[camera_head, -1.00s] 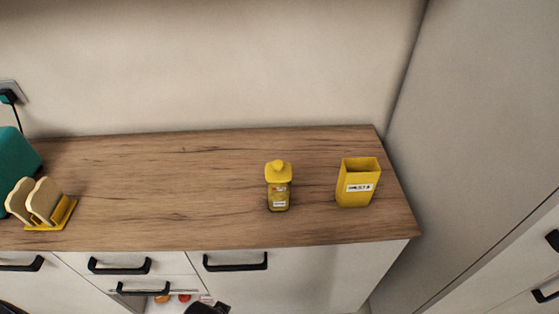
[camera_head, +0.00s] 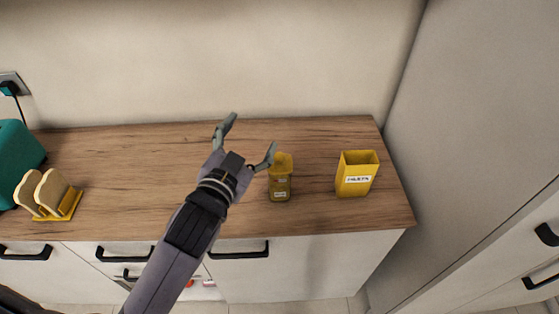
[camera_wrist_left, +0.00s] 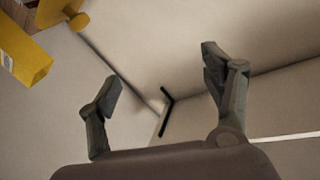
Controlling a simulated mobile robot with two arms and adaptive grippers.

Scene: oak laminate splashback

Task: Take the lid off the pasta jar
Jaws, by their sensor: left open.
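My left gripper (camera_head: 252,132) is open and empty, up and left of the jar. Its right finger appears close to the lid's left side in the picture; I cannot tell whether they touch. The left wrist view shows the open fingers (camera_wrist_left: 165,80) with nothing between them. My right gripper is not in view.
An open yellow container (camera_head: 354,180) with a label stands right of the jar. A yellow rack (camera_head: 67,206) with bread slices and a teal appliance (camera_head: 18,150) are at the left. The counter (camera_head: 130,165) is clear between. A tall pale cabinet (camera_head: 465,130) borders the right.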

